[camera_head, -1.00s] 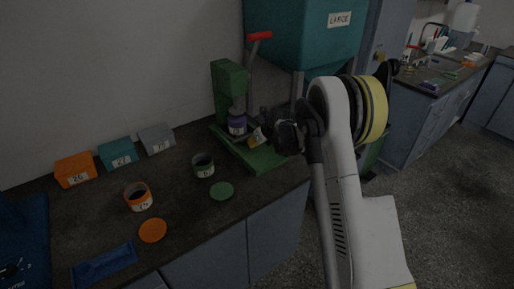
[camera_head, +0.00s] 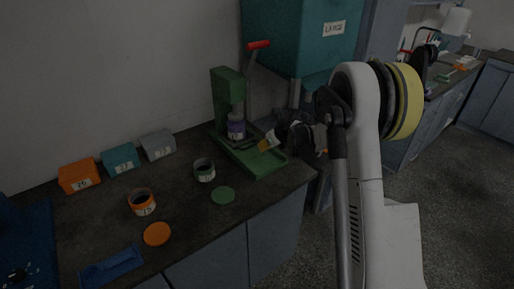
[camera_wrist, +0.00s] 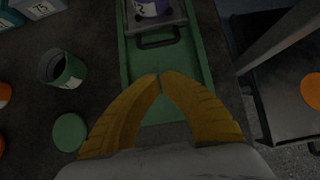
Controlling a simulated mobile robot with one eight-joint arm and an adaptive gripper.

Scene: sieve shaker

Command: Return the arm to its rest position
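My gripper (camera_head: 268,143) is at the right side of the green press, with its yellow fingers pointing toward the press. In the wrist view my gripper (camera_wrist: 159,75) has its two fingertips together with nothing between them. It is above the green press base (camera_wrist: 127,70). A purple jar (camera_head: 236,127) stands in the green press (camera_head: 228,88), apart from my fingers. The jar's lower part also shows at the top of the wrist view (camera_wrist: 152,7). My arm (camera_head: 368,170) is bent and reaches over the bench's right end.
A green-labelled open jar (camera_head: 204,171), a green lid (camera_head: 222,195), an orange open jar (camera_head: 142,202) and an orange lid (camera_head: 157,234) lie on the dark bench (camera_head: 190,220). Orange, teal and grey boxes stand behind. A teal hopper (camera_head: 290,40) stands behind my arm.

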